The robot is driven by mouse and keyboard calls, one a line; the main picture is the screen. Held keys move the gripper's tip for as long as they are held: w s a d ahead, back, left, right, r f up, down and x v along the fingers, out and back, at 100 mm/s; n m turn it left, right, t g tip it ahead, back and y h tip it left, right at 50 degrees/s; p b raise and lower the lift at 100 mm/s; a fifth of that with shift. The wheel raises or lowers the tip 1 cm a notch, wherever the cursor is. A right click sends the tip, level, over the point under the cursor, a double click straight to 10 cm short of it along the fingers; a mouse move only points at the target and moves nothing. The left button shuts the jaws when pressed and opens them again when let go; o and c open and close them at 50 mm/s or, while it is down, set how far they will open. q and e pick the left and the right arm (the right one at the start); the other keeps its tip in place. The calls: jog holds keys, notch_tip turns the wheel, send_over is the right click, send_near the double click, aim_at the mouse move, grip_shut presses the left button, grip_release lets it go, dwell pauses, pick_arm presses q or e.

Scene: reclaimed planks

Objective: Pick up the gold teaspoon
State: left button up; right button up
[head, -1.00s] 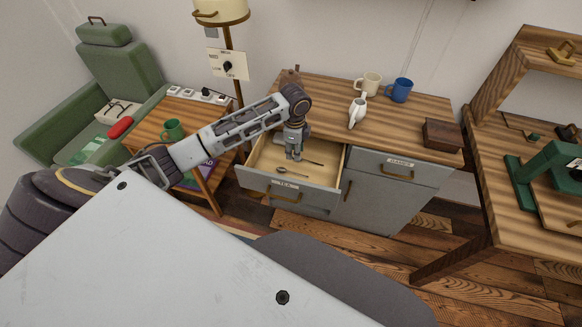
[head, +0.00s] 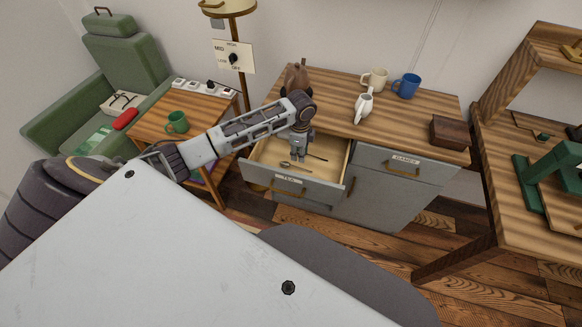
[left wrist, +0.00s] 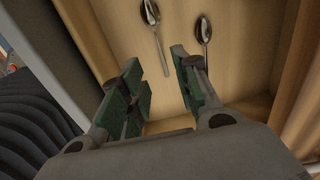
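Two spoons lie in the open drawer (head: 265,172) labelled TEA. In the left wrist view one spoon (left wrist: 151,14) has its handle running down between my fingers; the other spoon (left wrist: 203,28) lies to the right, partly hidden by the right finger. Both look greyish-brown, so I cannot tell which is gold. In the head view a spoon (head: 287,164) shows near the drawer front. My left gripper (left wrist: 156,62) points down over the drawer, open with green pads apart and nothing gripped. In the head view my left gripper (head: 298,157) is low at the drawer. My right gripper is not in view.
The drawer walls stand close around my gripper. A side table (head: 152,127) is left.

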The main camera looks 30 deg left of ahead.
aim_at(300, 168)
pick_arm(q)
notch_tip(300, 168, down, 4)
jog(key=shift+w+r, duration=0.1)
jog(key=shift+r, duration=0.1)
jog(key=shift+f, duration=0.1)
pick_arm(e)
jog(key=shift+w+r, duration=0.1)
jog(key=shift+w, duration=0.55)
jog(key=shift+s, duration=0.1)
pick_arm(q)
jog(key=shift+f+b, duration=0.3)
jog(key=shift+f, duration=0.2)
notch_tip(300, 168, down, 4)
jog(key=shift+w+r, duration=0.1)
jog(key=shift+r, duration=0.1)
jog(key=shift+f+b, duration=0.3)
grip_shut()
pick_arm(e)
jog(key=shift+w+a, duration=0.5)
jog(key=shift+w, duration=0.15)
